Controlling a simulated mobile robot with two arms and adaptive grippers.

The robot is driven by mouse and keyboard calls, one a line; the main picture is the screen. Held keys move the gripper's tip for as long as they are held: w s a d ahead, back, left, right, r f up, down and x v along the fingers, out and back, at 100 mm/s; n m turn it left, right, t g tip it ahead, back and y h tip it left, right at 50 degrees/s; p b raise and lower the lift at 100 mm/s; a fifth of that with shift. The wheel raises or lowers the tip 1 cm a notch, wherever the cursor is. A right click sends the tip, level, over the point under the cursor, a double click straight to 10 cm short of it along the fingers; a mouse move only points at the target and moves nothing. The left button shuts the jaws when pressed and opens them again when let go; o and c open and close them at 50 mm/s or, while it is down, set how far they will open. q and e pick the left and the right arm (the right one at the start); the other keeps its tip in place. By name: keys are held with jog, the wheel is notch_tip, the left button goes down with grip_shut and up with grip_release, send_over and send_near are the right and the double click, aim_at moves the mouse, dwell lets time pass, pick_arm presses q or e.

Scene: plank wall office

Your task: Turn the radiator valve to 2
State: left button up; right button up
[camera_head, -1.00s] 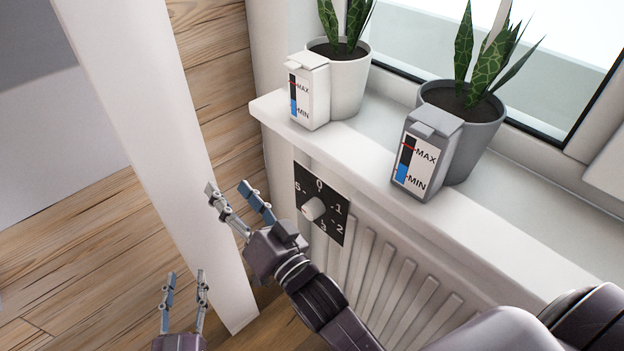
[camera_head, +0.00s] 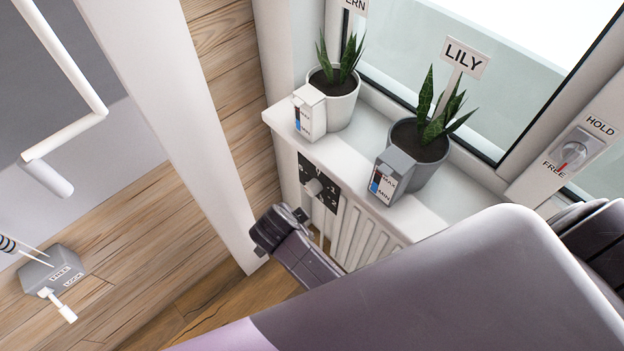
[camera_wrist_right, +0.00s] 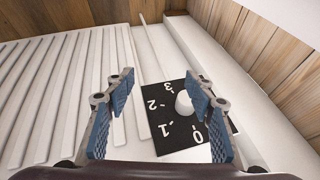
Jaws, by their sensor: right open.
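The radiator valve is a white round knob (camera_head: 313,187) on a black dial plate (camera_head: 331,196) with white numbers, at the radiator's left end under the sill. In the right wrist view the knob (camera_wrist_right: 184,103) and dial plate (camera_wrist_right: 162,127) show close up, with 0, 1, 2 and 3 readable. I cannot tell which number the knob points to. My right gripper (camera_wrist_right: 162,78) is open and empty. The knob appears between its fingers in the picture, nearer the right finger, with no clear contact. In the head view only its rear part shows below the dial. My left gripper is out of view.
The ribbed radiator (camera_head: 365,240) runs right from the dial. The sill (camera_head: 350,150) above holds two potted plants (camera_head: 340,105) (camera_head: 425,165) with water gauges. A white post (camera_head: 185,110) stands left. A FREE/LOCK lever box (camera_head: 52,272) and a HOLD/FREE window switch (camera_head: 572,152) also show.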

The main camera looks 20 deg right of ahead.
aim_at(312, 187)
jog(key=w+d, duration=0.2)
jog(key=w, duration=0.1)
jog(key=w+d+p, duration=0.1)
jog(key=w+d, duration=0.4)
jog(key=shift+w, duration=0.35)
jog(key=shift+w+d+f, duration=0.5)
jog(key=shift+w+f, duration=0.05)
jog(key=shift+f, duration=0.2)
jog(key=shift+w+d+f, duration=0.2)
jog(key=shift+w+f, duration=0.05)
jog(key=shift+f, duration=0.35)
jog(key=c, duration=1.2)
jog(key=shift+o, duration=0.2)
